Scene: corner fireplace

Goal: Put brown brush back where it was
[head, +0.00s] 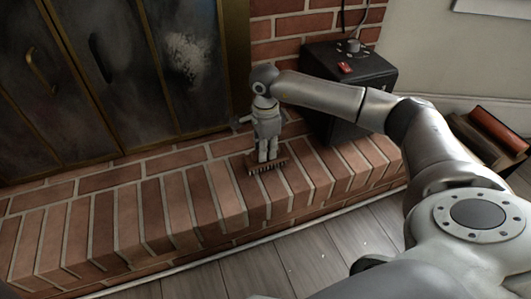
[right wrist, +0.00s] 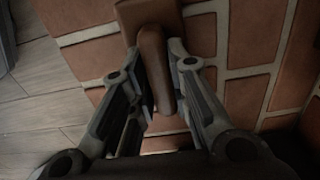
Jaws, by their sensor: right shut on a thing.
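The brown brush (head: 269,167) is at the brick hearth's top, near its front edge, with its bristles downward. I cannot tell whether the bristles touch the bricks. My right gripper (head: 267,157) points down over the brush and is shut on it. In the right wrist view, the brush's rounded brown handle (right wrist: 154,65) lies between the two fingers of my right gripper (right wrist: 158,62). My left gripper is not in view.
The brick hearth (head: 125,222) is clear to the left of the brush. Dark fireplace doors (head: 110,75) stand behind it. A black box (head: 350,85) with a small red object (head: 345,68) on top stands at the right, close to my right arm. Wooden floor lies in front.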

